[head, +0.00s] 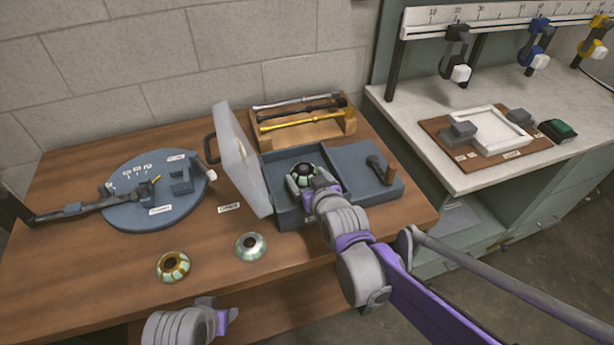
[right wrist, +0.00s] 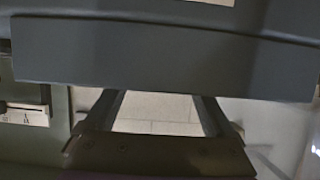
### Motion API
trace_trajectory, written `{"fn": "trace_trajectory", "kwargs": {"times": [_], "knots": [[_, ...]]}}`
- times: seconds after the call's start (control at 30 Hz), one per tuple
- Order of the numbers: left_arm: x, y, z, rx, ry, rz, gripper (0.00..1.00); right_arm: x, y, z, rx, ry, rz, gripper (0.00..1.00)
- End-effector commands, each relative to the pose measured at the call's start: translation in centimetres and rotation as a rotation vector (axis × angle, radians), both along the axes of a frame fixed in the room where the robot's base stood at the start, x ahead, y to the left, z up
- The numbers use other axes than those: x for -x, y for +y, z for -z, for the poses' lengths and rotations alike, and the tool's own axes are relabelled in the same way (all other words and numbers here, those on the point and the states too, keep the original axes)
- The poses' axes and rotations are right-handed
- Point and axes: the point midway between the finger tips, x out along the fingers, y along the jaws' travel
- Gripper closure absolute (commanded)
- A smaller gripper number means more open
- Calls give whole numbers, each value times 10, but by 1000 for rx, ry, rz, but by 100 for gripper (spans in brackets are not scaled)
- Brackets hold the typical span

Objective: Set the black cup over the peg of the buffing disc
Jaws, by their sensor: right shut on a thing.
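My right gripper (head: 303,184) is at the left compartment of the open blue-grey case (head: 352,204). It is shut on a dark round piece, which I take as the black cup (head: 304,169). Pale surfaces show around the cup; I cannot tell how much is finger. I cannot make out a buffing disc or its peg with certainty. Whether the cup touches anything below is hidden. The right wrist view shows a wide blue-grey wall (right wrist: 160,52) close up, and no cup. My left arm shows at the bottom edge, without its fingers.
The case's translucent lid (head: 241,155) stands open on the left. A round board (head: 155,210) lies left, a rod rack (head: 300,128) behind.

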Motion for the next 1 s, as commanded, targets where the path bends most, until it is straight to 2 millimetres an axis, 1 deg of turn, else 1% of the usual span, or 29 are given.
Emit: {"fn": "trace_trajectory", "kwargs": {"times": [0.07, 0.1, 0.13, 0.37, 0.53, 0.67, 0.8, 1.0], "knots": [[0, 0, 1, 0, 0, 0, 50, 0, 0, 2, 0, 0, 0, 68], [0, 0, 1, 0, 0, 0, 50, 0, 0, 1, 0, 0, 0, 4], [0, 0, 1, 0, 0, 0, 50, 0, 0, 1, 0, 0, 0, 0], [0, 0, 1, 0, 0, 0, 50, 0, 0, 1, 0, 0, 0, 0], [0, 0, -1, 0, 0, 0, 50, 11, -4, -4, 0, 0, 0, 0], [0, 0, -4, 0, -1, 0, 50, 30, -10, -13, 0, 0, 0, 0], [-1, 0, -7, 0, -2, 0, 50, 54, -18, -23, 0, 0, 1, 0], [-2, 0, -12, 0, -4, 0, 50, 80, -26, -35, 0, 0, 0, 0]]}}
